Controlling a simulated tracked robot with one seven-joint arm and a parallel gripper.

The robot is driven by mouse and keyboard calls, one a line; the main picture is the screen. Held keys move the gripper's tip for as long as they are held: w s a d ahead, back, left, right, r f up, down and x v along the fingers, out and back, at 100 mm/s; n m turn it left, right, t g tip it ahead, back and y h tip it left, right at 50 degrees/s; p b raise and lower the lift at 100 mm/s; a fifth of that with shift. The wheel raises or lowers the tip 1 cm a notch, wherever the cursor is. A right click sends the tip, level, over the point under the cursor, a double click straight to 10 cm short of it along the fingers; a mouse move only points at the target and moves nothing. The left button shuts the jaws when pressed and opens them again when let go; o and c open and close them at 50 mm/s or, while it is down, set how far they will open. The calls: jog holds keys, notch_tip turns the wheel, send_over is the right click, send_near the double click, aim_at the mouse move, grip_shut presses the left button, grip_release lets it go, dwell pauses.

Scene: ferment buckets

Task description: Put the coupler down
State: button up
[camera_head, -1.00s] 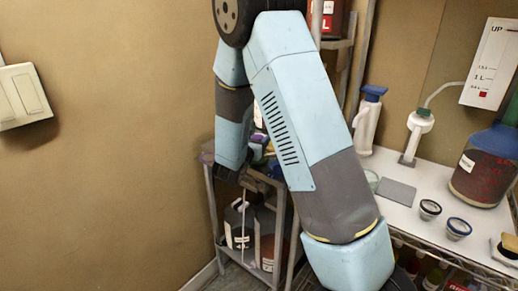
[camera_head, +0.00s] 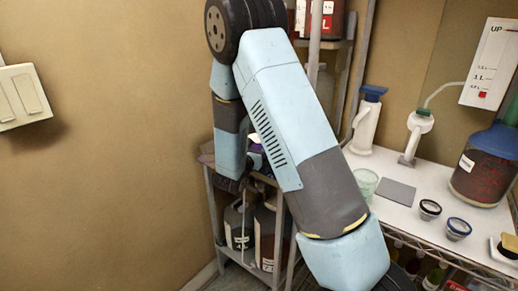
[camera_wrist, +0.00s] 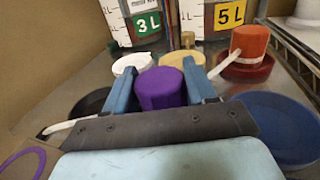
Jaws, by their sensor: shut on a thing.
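The coupler appears to be the purple cylinder (camera_wrist: 162,90) in the wrist view. It stands between the two blue fingers of my gripper (camera_wrist: 156,72), which is shut on it. Its lower part is hidden behind the dark gripper body, so I cannot tell whether it touches the surface below. In the head view my arm hides most of the gripper and the coupler above the small rack (camera_head: 207,160).
Around the coupler are a white lid (camera_wrist: 132,63), a tan lid (camera_wrist: 183,58), an orange cup (camera_wrist: 249,42) and a large blue lid (camera_wrist: 280,125). Containers marked 3 L (camera_wrist: 135,22) and 5 L (camera_wrist: 222,18) stand behind. A white bench (camera_head: 395,215) is at right.

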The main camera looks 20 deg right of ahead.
jog(key=shift+s+f, duration=0.1)
jog(key=shift+f, duration=0.25)
jog(key=shift+s+f, duration=0.15)
jog(key=shift+f, duration=0.15)
jog(key=o, duration=1.1)
jog(key=shift+o, duration=0.2)
jog(key=shift+r, duration=0.3)
jog(key=shift+a+r, duration=0.1)
jog(key=shift+a, duration=0.1)
jog(key=v, duration=1.1)
jog(key=shift+r, duration=0.35)
jog(key=shift+s+a, duration=0.1)
jog(key=shift+s, duration=0.1)
